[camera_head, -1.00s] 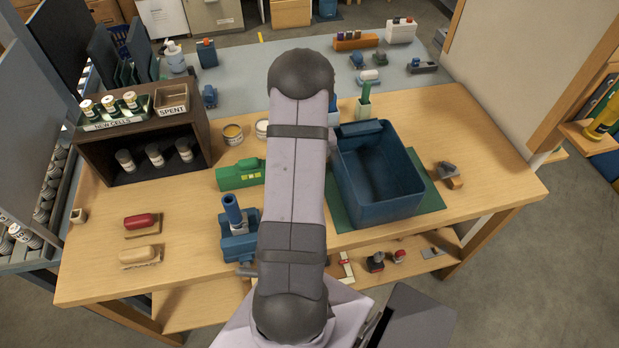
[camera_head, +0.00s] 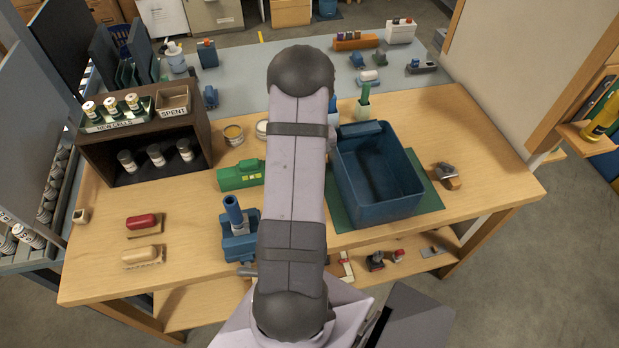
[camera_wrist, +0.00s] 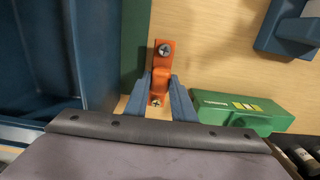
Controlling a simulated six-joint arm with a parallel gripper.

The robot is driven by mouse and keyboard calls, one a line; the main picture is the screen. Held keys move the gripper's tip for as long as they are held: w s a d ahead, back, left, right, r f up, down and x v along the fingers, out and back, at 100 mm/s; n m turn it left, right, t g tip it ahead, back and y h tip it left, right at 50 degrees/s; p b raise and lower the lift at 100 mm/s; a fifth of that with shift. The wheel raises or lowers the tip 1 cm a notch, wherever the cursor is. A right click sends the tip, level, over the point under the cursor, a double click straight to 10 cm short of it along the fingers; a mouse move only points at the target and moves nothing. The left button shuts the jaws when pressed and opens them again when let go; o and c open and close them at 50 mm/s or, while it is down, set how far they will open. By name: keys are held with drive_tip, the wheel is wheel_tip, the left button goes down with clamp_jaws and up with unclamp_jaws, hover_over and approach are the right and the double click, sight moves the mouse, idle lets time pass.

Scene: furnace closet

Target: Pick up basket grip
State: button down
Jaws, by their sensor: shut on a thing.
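I cannot tell whether the bracket touches the bench or is lifted. In the head view my arm hides both gripper and bracket. The open blue basket (camera_head: 379,180) stands on a green mat (camera_head: 433,197) just right of my arm; its wall fills the wrist view's left side (camera_wrist: 88,60).
A green case (camera_head: 240,175) lies left of my arm and close beside my gripper in the wrist view (camera_wrist: 235,110). A blue vise-like tool (camera_head: 238,243) stands at the bench front. A dark shelf (camera_head: 150,155) with cells is at left. Bench right of the basket is mostly clear.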

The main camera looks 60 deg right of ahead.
drive_tip(key=shift+r+p, duration=0.8)
drive_tip(key=shift+r, duration=0.5)
